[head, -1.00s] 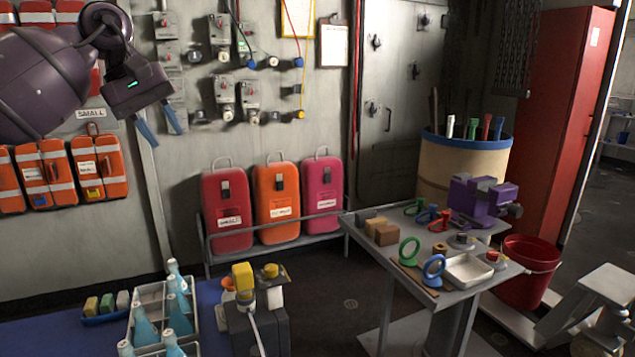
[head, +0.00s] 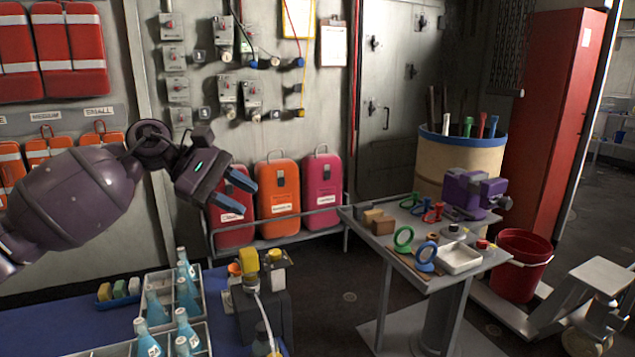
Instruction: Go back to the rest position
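My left gripper (head: 234,196) shows in the head view, on the purple arm that comes in from the left. Its two blue fingers are spread apart with nothing between them. It hangs in the air in front of the red case (head: 232,222) at the wall, above the blue-topped table (head: 60,330). It touches nothing that I can see. My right gripper is not in view.
A grey crate (head: 203,303) with several blue bottles stands below the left gripper. A grey workbench (head: 400,250) with a purple vise (head: 470,193) and small tools is at the right. A red bucket (head: 522,265) and red cabinet (head: 567,120) stand beyond. Floor shows between the tables.

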